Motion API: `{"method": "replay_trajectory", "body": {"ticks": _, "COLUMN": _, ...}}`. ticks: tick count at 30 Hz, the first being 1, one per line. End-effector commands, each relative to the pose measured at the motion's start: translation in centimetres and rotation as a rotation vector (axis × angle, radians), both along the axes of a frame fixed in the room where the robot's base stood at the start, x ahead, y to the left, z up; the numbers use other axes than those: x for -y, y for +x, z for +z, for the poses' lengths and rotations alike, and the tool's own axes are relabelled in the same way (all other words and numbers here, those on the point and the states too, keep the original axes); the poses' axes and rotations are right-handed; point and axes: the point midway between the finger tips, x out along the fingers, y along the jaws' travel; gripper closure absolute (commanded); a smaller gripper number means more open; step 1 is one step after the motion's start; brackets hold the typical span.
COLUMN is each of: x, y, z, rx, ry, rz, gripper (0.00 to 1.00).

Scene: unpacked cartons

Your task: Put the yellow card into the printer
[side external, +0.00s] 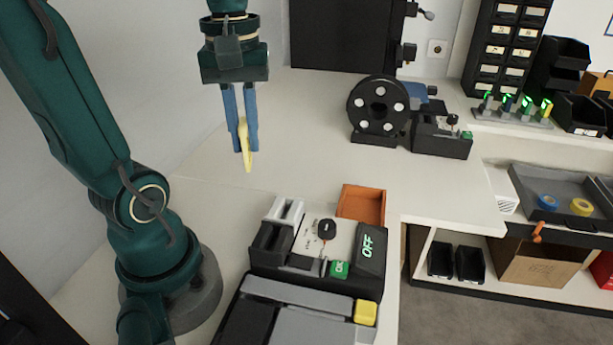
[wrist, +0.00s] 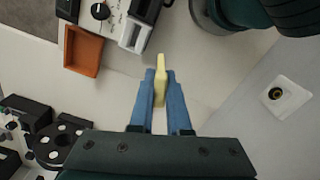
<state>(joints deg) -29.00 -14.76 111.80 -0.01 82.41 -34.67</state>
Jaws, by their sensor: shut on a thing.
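My gripper (side external: 245,152) is shut on the yellow card (side external: 247,160), holding it upright above the white table. In the wrist view the card (wrist: 160,84) sits between the two blue fingers of my gripper (wrist: 160,88) and sticks out past their tips. The printer is probably the dark grey machine (side external: 276,288) at the table's front, below and to the right of my gripper. It has a panel reading OFF (side external: 369,246), a green button (side external: 339,269) and a yellow block (side external: 366,312). Its card opening cannot be made out.
An orange tray (side external: 362,203) stands just behind the machine. A black reel (side external: 378,110) and a small black device (side external: 441,137) stand further back. A grey tray (side external: 560,190) with tape rolls is at the right. The table beneath my gripper is clear.

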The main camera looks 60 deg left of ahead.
Motion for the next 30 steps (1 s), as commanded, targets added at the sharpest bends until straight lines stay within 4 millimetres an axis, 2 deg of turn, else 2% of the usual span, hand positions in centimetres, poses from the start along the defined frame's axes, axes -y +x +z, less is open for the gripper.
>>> {"method": "replay_trajectory", "body": {"ticks": 1, "x": 1.2, "y": 0.1, "z": -0.2, "rx": -0.001, "ry": -0.001, "rz": -0.024, "gripper": 1.00}}
{"method": "replay_trajectory", "body": {"ticks": 6, "x": 4.7, "y": 0.1, "z": -0.8, "rx": -0.004, "ry": -0.003, "rz": -0.099, "gripper": 1.00}}
{"method": "replay_trajectory", "body": {"ticks": 12, "x": 7.6, "y": -0.6, "z": -1.1, "rx": -0.010, "ry": -0.004, "rz": -0.244, "gripper": 1.00}}
{"method": "replay_trajectory", "body": {"ticks": 16, "x": 8.5, "y": -0.9, "z": -1.1, "rx": -0.010, "ry": -0.003, "rz": -0.305, "gripper": 1.00}}
{"method": "replay_trajectory", "body": {"ticks": 22, "x": 8.9, "y": -1.0, "z": -1.5, "rx": -0.010, "ry": -0.003, "rz": -0.328, "gripper": 1.00}}
{"method": "replay_trajectory", "body": {"ticks": 30, "x": 8.8, "y": -1.0, "z": -3.8, "rx": -0.013, "ry": -0.004, "rz": -0.327, "gripper": 1.00}}
